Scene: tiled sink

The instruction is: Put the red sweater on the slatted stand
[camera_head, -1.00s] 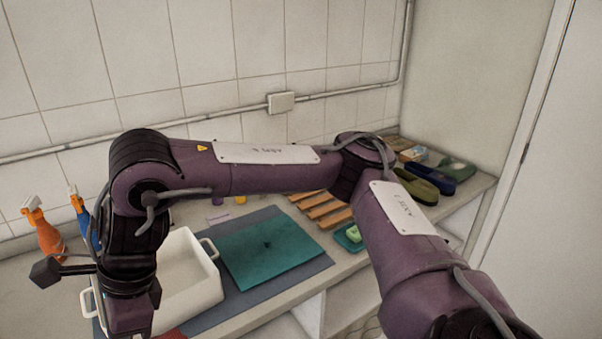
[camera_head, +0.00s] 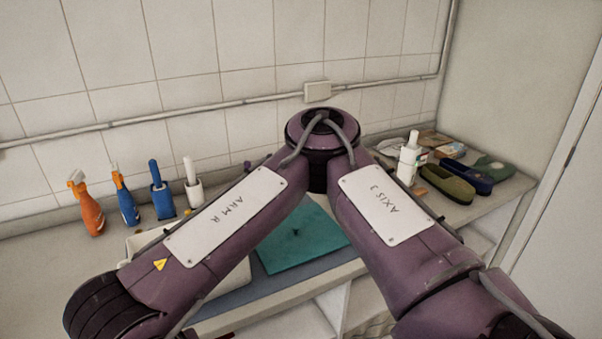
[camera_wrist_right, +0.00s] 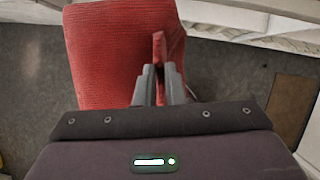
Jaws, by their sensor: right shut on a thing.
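My right gripper (camera_wrist_right: 161,84) is shut on the red sweater (camera_wrist_right: 122,55), a ribbed cloth that fills the upper left of the right wrist view. A fold of it stands pinched between the fingers, and the rest spreads beside them over a dark floor. In the head view my right arm crosses the middle, and its gripper is out of frame. I cannot see the slatted stand now; the arm covers the part of the counter where wooden slats showed earlier. My left gripper is in neither view.
A white basin (camera_head: 143,240) and a teal board (camera_head: 300,242) are partly behind my arm. An orange spray bottle (camera_head: 88,208) and a blue one (camera_head: 125,202) stand near the wall. A white bottle (camera_head: 408,160) and an olive shoe (camera_head: 447,184) are at right.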

